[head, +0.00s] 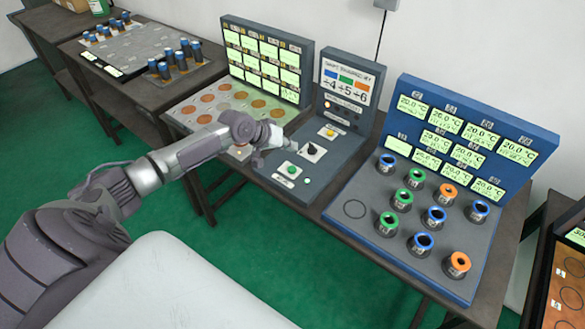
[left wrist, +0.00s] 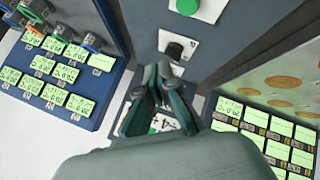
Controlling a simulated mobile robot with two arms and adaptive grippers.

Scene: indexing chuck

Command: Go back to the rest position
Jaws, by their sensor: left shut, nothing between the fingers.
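My left gripper (head: 264,150) is over the middle control panel (head: 318,180), in front of the upright sign board (head: 349,85) with coloured blocks and numbers. In the left wrist view its dark fingers (left wrist: 163,82) are closed together and empty. They point toward a black knob (left wrist: 175,48), which also shows in the head view (head: 313,151). A green button (head: 290,171) sits at the near end of the panel and also shows in the left wrist view (left wrist: 187,7). I cannot tell whether the fingertips touch the panel. My right gripper is not in view.
A blue-framed display station (head: 449,215) with ringed cylinders stands to the right. A pad with copper discs (head: 225,103) and lit screens (head: 262,62) is to the left. A further table (head: 140,50) with blue-capped cylinders is at back left. Green floor (head: 235,240) is open in front.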

